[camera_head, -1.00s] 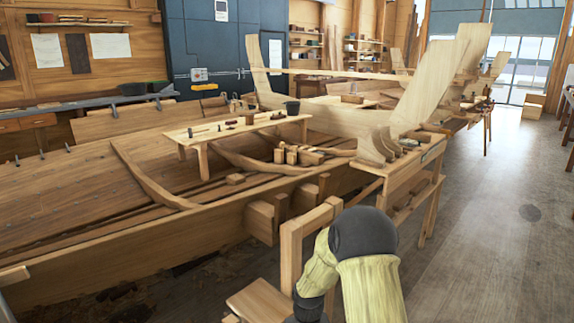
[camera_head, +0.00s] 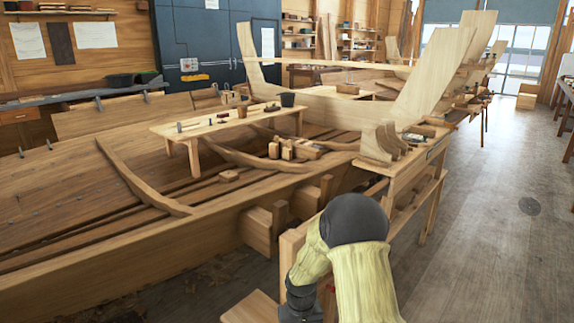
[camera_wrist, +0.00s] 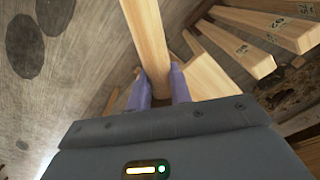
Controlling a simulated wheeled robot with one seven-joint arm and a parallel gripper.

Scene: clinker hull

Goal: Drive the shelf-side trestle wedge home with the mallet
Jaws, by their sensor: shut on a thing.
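My gripper (camera_wrist: 160,72) shows in the wrist view with two purple fingers, one on each side of a pale wooden bar (camera_wrist: 146,35). It is shut on this bar, which runs up past the top edge. No mallet head shows, so I cannot tell if the bar is the mallet's handle. In the head view my bent arm hides the gripper and most of a wooden trestle (camera_head: 289,249) at the front. Blocks (camera_head: 257,229) with short upright pieces stand against the hull side; I cannot tell which piece is the shelf-side wedge.
The planked hull (camera_head: 130,255) fills the left, with a small tool-covered bench (camera_head: 190,139) inside. A side table (camera_head: 384,171) with curved wooden pieces stands beyond my arm. Numbered timbers (camera_wrist: 245,58) lie right of the gripper. The floor (camera_head: 480,240) at right is clear.

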